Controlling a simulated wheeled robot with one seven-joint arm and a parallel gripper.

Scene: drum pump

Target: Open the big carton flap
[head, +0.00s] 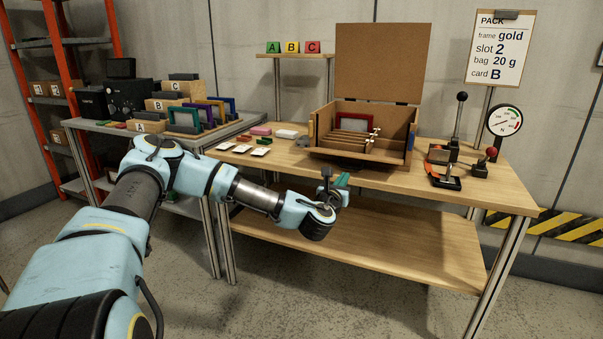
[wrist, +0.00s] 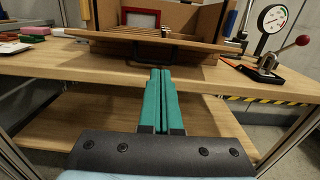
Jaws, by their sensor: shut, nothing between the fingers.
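The brown carton (head: 410,140) stands on the wooden table, open at the top. Its big flap (head: 378,62) stands upright at the back, hinged along the carton's rear edge. In the wrist view the carton (wrist: 185,18) shows only in part, and the upright flap is out of frame. A dark handle (wrist: 147,52) sits at the carton's low front edge. My gripper (head: 342,180) is in front of the table's front edge, apart from the carton. Its teal fingers (wrist: 160,72) are shut together and empty, pointing toward the carton front.
A red frame (head: 355,122) and several dividers are inside the carton. Levers (head: 458,115) and a gauge (head: 505,121) stand right of it. Small cards (head: 261,151) lie left. A side table (head: 105,128) holds coloured frames. The lower shelf (head: 400,250) is clear.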

